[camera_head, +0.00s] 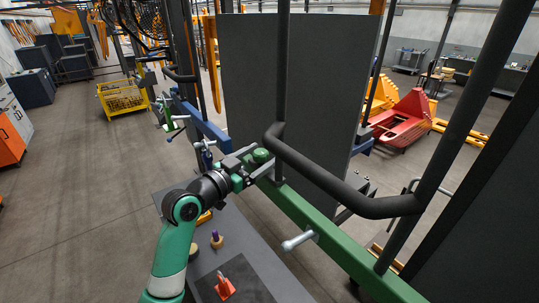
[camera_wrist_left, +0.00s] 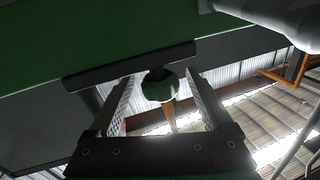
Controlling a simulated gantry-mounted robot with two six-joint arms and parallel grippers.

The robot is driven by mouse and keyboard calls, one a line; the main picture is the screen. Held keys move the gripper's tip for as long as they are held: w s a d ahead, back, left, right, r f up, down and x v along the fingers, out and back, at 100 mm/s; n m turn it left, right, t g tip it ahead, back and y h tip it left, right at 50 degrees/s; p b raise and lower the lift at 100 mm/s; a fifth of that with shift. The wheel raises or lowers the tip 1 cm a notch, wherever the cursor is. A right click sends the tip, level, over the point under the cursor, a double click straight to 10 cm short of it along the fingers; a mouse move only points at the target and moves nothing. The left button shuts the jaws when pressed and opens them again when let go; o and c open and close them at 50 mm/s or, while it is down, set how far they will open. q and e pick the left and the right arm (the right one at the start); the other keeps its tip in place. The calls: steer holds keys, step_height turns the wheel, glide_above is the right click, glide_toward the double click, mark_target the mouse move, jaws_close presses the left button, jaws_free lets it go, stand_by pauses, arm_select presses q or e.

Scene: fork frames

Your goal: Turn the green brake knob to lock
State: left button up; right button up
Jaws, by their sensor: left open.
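In the left wrist view the round, dark green knob (camera_wrist_left: 160,86) shows between the two finger pads, with a gap on each side. My left gripper (camera_head: 258,168) is open at the knob, its fingers to either side of it. It also shows in the left wrist view (camera_wrist_left: 159,100). Whether a pad touches the knob is hidden in the head view. My right gripper is in neither view.
A silver lever (camera_head: 298,241) sticks out from the beam. A black bent handrail (camera_head: 345,190) and a large dark panel (camera_head: 290,80) stand close to the gripper. A grey table below holds an orange-red part (camera_head: 224,288) and a purple-and-tan piece (camera_head: 217,240).

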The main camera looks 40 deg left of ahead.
arm_select(q)
steer(key=shift+s, duration=0.1)
jaws_close()
steer(key=shift+d+r+n+y+p, duration=0.15)
steer(key=shift+n+y+p, duration=0.45)
steer(key=shift+y+p, duration=0.4)
steer(key=shift+n+y+p, duration=0.7)
steer(key=shift+y+p, duration=0.1)
steer(key=shift+y, duration=0.1)
steer(key=shift+n+g+y, duration=0.3)
steer(key=shift+y, duration=0.3)
steer(key=shift+f+n+g+y, duration=0.25)
steer(key=shift+n+g+y, duration=0.25)
steer(key=shift+y, duration=0.4)
steer(key=shift+n+g+y+b, duration=0.4)
steer(key=shift+n+y+b, duration=0.45)
steer(key=shift+y, duration=0.25)
